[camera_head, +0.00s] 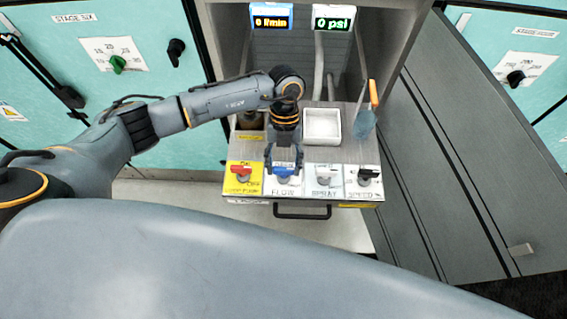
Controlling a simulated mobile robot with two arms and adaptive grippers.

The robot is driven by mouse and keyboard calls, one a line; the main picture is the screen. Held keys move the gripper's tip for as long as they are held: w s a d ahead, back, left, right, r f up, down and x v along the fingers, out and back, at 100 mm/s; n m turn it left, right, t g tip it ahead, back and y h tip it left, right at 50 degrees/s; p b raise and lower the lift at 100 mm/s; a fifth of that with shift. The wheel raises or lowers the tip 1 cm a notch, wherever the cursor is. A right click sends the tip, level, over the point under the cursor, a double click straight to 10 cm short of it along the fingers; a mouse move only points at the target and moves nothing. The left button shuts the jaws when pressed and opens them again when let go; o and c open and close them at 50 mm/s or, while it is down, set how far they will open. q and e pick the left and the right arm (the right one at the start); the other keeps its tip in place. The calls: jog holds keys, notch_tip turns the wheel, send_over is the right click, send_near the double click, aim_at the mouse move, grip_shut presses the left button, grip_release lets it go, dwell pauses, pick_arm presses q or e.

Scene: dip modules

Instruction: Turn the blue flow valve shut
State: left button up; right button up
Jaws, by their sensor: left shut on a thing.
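The blue flow valve (284,172) sits on the white panel marked FLOW (282,190), second from the left in the row of valves. My left gripper (284,167) comes down over it from above. Its fingers are shut on the blue handle, one at each side. The handle lies roughly crosswise in the picture; the gripper hides part of it. My right gripper is not in view.
A red valve (241,170) stands close on the left, a white spray valve (324,177) and a black speed valve (369,174) on the right. Behind are a white tray (322,126) and an orange-handled tool (373,95). A dark drawer handle (302,214) juts out below.

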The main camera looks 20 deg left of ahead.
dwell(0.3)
pick_arm(q)
jog(key=o, duration=1.2)
jog(key=shift+c, duration=0.2)
jog(key=v, duration=1.2)
jog(key=shift+s+f, duration=0.1)
jog(key=shift+s, duration=0.05)
